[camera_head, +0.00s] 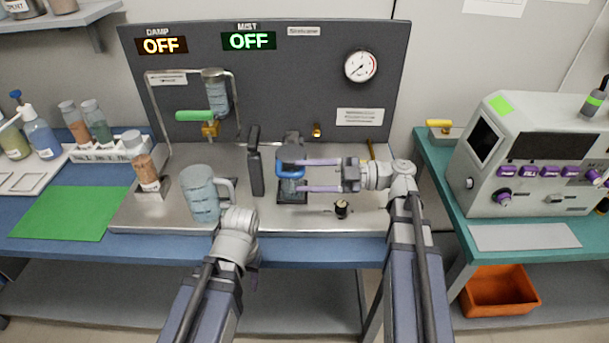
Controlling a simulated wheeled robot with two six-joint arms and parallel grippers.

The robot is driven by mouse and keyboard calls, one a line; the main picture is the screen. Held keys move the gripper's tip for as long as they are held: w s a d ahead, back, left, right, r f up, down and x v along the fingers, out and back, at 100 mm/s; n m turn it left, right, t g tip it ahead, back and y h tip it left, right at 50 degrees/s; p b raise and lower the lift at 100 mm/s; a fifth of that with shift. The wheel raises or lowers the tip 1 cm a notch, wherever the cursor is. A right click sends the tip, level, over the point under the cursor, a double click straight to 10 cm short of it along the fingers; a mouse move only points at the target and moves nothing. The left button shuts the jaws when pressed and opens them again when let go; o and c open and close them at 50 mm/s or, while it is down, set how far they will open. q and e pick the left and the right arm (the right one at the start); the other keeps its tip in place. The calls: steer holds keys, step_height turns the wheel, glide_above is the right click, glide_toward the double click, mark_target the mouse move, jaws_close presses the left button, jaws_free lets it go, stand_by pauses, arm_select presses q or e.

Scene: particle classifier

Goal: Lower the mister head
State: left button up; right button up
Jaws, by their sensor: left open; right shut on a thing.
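A mister head with a blue ring (291,168) is on the steel bench unit, at the front of a dark upright post. A clear part shows below the ring, above a small dark square base (292,197). My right gripper (305,175) reaches in from the right, its two purple fingers shut on the mister head, one above the other in the picture. The fingers partly cover it. My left gripper (253,262) is low at the bench's front edge, open and empty; its fingers are mostly hidden by my wrist.
A clear jug (202,197) stands left of a dark upright block (255,168). A black knob (342,208) sits in front of my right gripper.

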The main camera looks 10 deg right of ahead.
steer(key=shift+d+f, duration=0.1)
steer(key=shift+d, duration=0.1)
steer(key=s+d, duration=0.2)
steer(key=d, duration=1.1)
steer(key=shift+s, duration=0.25)
stand_by(0.5)
steer(key=shift+d, duration=0.1)
stand_by(0.6)
